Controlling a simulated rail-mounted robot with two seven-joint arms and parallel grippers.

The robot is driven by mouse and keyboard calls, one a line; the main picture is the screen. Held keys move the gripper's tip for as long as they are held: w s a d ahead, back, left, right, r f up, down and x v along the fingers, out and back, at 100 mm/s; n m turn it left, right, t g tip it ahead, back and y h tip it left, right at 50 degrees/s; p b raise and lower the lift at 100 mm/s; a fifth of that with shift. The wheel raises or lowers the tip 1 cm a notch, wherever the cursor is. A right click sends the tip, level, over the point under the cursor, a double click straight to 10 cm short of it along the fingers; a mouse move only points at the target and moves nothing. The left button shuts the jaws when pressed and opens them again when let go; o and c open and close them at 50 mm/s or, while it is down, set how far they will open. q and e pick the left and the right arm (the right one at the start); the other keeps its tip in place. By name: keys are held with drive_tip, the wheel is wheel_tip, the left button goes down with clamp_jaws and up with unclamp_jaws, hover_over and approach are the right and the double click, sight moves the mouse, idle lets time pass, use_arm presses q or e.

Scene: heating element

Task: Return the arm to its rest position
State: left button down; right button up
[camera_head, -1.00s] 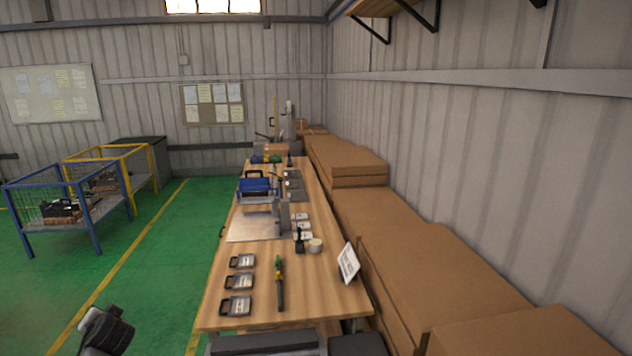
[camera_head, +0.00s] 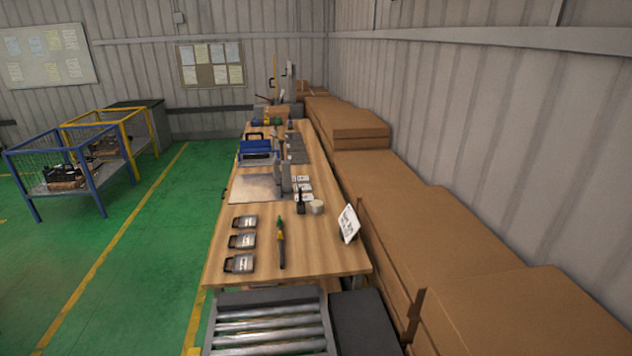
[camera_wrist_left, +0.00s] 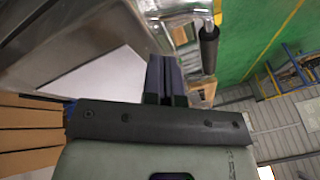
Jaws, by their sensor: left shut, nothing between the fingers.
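My left gripper (camera_wrist_left: 166,64) shows in the left wrist view, with its two dark fingers side by side, shut and empty. It looks clear of contact, though what lies right behind the fingertips is hard to make out. A shiny metal part (camera_wrist_left: 184,32) and a dark cylindrical grip (camera_wrist_left: 209,50) are beyond the fingers. A pale flat panel (camera_wrist_left: 100,82) lies to their left. In the head view neither arm nor gripper is in sight. My right gripper is in no view.
A wooden workbench (camera_head: 262,266) holds several small handled plates, a dark tool (camera_head: 281,244) and a white sign (camera_head: 348,224). A roller conveyor (camera_head: 268,325) is in front. Cardboard boxes (camera_head: 440,240) line the right. Wire carts (camera_head: 68,178) stand left; the green floor (camera_head: 150,260) between is clear.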

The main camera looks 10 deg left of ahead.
use_arm(q)
drive_tip(key=s+d+r+h, duration=0.1)
drive_tip(key=s+d+r, duration=0.1)
drive_tip(key=s+d, duration=0.3)
drive_tip(key=s+d+r+h, duration=0.1)
drive_tip(key=s+d+r, duration=0.15)
drive_tip(key=s, duration=0.55)
wheel_tip(320, 180, down, 11)
drive_tip(key=b, duration=1.1)
wheel_tip(320, 180, up, 29)
drive_tip(key=p, duration=3)
drive_tip(key=shift+w+d+n, duration=0.2)
drive_tip(key=shift+w+n, duration=0.1)
drive_tip(key=shift+r, duration=0.1)
